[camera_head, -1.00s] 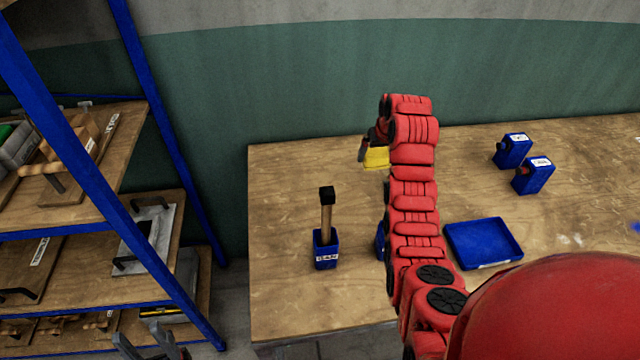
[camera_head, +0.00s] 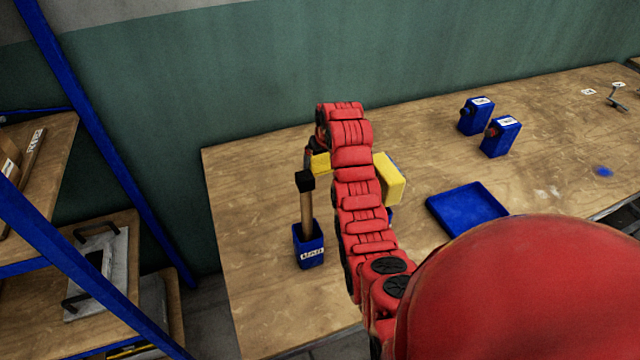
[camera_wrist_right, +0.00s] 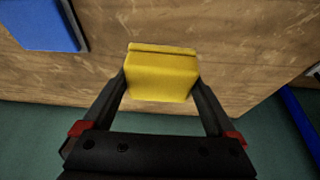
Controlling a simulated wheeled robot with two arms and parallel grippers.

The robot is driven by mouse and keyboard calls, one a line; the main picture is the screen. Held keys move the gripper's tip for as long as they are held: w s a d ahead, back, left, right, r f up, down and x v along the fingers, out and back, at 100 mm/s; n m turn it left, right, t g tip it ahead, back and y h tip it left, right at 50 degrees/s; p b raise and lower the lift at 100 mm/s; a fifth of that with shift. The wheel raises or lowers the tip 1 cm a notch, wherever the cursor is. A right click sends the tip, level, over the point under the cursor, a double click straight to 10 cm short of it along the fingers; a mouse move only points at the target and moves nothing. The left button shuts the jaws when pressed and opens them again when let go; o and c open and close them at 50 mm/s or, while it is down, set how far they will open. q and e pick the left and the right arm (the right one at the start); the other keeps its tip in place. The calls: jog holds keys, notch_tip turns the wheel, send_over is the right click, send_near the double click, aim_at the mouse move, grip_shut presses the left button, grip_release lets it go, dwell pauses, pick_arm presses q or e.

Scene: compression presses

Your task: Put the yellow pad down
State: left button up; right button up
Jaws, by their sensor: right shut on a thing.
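The yellow pad (camera_wrist_right: 160,75) is held between the two black fingers of my right gripper (camera_wrist_right: 161,84), seen in the right wrist view. The wooden table top shows beyond it. In the head view yellow shows on both sides of my red right arm, a small part at its left and a larger block (camera_head: 390,181) at its right. The arm hides what lies between, so I cannot tell whether they are one piece. It also hides most of the right gripper there. I cannot tell whether the pad touches the table. My left gripper is not in view.
A black-topped wooden-handled tool (camera_head: 306,207) stands in a blue holder (camera_head: 309,250) left of my arm. A blue tray (camera_head: 467,211) and two blue blocks (camera_head: 475,116) (camera_head: 500,137) lie to the right. A blue-framed shelf (camera_head: 110,140) stands left. Bare table (camera_head: 260,165) shows at back left.

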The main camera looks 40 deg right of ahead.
aim_at(320, 183)
notch_tip(320, 183, down, 7)
jog(key=p, duration=0.2)
jog(key=shift+s+f+p, duration=0.1)
jog(key=shift+p, duration=0.2)
jog(key=shift+f, duration=0.3)
jog(key=o, duration=1)
jog(key=shift+c, duration=0.2)
jog(key=shift+d+r, duration=0.1)
